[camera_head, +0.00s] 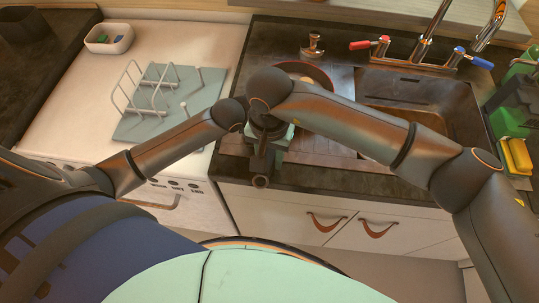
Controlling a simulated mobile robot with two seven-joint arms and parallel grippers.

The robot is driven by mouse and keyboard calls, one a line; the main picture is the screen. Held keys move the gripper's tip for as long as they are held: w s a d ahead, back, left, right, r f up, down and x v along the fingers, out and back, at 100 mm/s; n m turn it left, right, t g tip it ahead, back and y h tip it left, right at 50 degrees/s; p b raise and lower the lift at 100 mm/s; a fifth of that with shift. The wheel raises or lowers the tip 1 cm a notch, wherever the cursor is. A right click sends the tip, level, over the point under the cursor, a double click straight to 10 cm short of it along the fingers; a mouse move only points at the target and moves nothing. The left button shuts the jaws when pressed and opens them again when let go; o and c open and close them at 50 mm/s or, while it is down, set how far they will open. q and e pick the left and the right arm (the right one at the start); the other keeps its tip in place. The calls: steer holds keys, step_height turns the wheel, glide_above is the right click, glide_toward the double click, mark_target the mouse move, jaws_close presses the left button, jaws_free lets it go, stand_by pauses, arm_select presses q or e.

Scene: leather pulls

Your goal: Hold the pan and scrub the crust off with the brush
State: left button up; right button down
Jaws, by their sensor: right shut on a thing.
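The pan (316,73) rests on the dark counter left of the sink basin. Only part of its round reddish-brown rim shows; my right arm covers much of it. My right gripper (268,133) points down in front of the pan, beside a teal block-like part. It appears shut on the pan's handle, a dark bar (260,177) reaching past the counter's front edge; the fingertips are hard to make out. My left arm ends close beside the right wrist, and its gripper is hidden there. A small upright brownish object (313,46) behind the pan may be the brush. The crust cannot be seen.
The sink basin (425,95) and a tap with red and blue handles lie right. A yellow sponge (518,156) and green bottle stand at the far right. A dish rack (150,95) stands on the white left counter, near a small tray (108,46).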

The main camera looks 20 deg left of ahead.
arm_select(q)
steer(key=shift+w+d+f, duration=0.1)
steer(key=shift+w+d, duration=0.1)
steer(key=shift+w, duration=0.7)
steer(key=shift+w+d+f, duration=0.1)
steer(key=shift+w+d, duration=0.1)
steer(key=shift+w, duration=0.65)
arm_select(e)
steer(key=shift+a, duration=0.1)
arm_select(q)
steer(key=shift+s+a+r, duration=0.1)
steer(key=shift+s+a, duration=0.1)
steer(key=shift+s, duration=0.6)
steer(key=shift+s+a+r, duration=0.1)
steer(key=shift+s+a, duration=0.1)
steer(key=shift+s, duration=0.6)
steer(key=shift+s+a, duration=0.2)
steer(key=shift+s, duration=0.65)
steer(key=shift+s+a, duration=0.2)
steer(key=shift+s, duration=0.65)
steer(key=shift+w+a+f, duration=0.15)
steer(key=shift+w+a, duration=0.2)
steer(key=shift+w, duration=0.25)
steer(key=shift+w+a+f, duration=0.1)
steer(key=shift+w+a, duration=0.25)
steer(key=shift+w, duration=0.2)
steer(key=shift+w+a, duration=0.3)
steer(key=shift+w, duration=0.2)
steer(key=shift+w+a, duration=0.3)
steer(key=shift+w, duration=0.2)
